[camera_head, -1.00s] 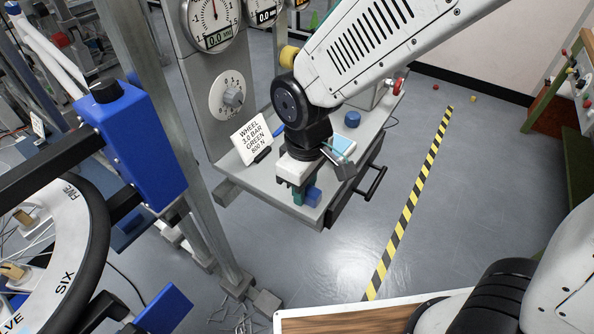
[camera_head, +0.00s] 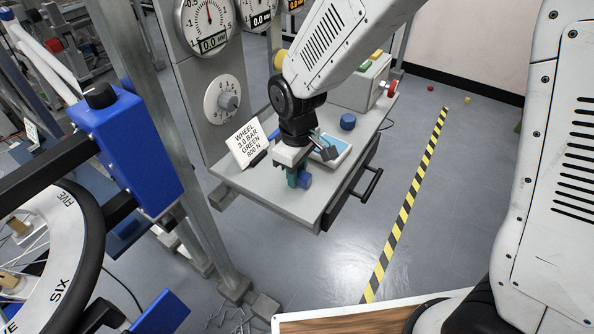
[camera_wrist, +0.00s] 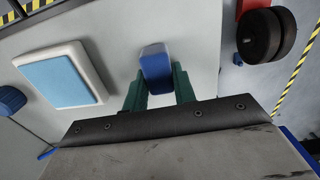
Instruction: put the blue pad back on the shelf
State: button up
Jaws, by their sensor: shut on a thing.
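The blue pad (camera_head: 304,180) is a small rounded block held between the dark green fingers of my gripper (camera_head: 297,175). In the wrist view the pad (camera_wrist: 156,68) sits between the two fingertips (camera_wrist: 158,90), its far end sticking out past them. The shelf (camera_head: 318,196) is a light grey slab fixed to a grey upright panel. My gripper points down over its front part. I cannot tell whether the pad touches the shelf surface.
On the shelf are a white tray with a light blue top (camera_head: 334,151), a round blue knob (camera_head: 347,121), a printed card (camera_head: 246,143) and a grey box with buttons (camera_head: 362,84). A drawer handle (camera_head: 368,185) juts out at the right. A blue-cased wheel machine (camera_head: 135,145) stands left.

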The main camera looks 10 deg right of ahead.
jog(key=o, duration=0.9)
jog(key=shift+f, duration=0.15)
jog(key=shift+o, duration=0.2)
notch_tip(320, 180, up, 12)
jog(key=s+d+r+m, duration=0.3)
jog(key=s+d+r, duration=0.15)
jog(key=d, duration=0.35)
jog(key=s+d+r+m, duration=0.2)
jog(key=s+d+m, duration=0.1)
jog(key=s+d, duration=0.3)
jog(key=s+d+r+m+t, duration=0.1)
jog(key=s+d+r+m, duration=0.1)
jog(key=s+d+m, duration=0.2)
jog(key=s+d, duration=0.3)
jog(key=s, duration=0.2)
jog(key=shift+s+d, duration=0.25)
jog(key=shift+s, duration=0.1)
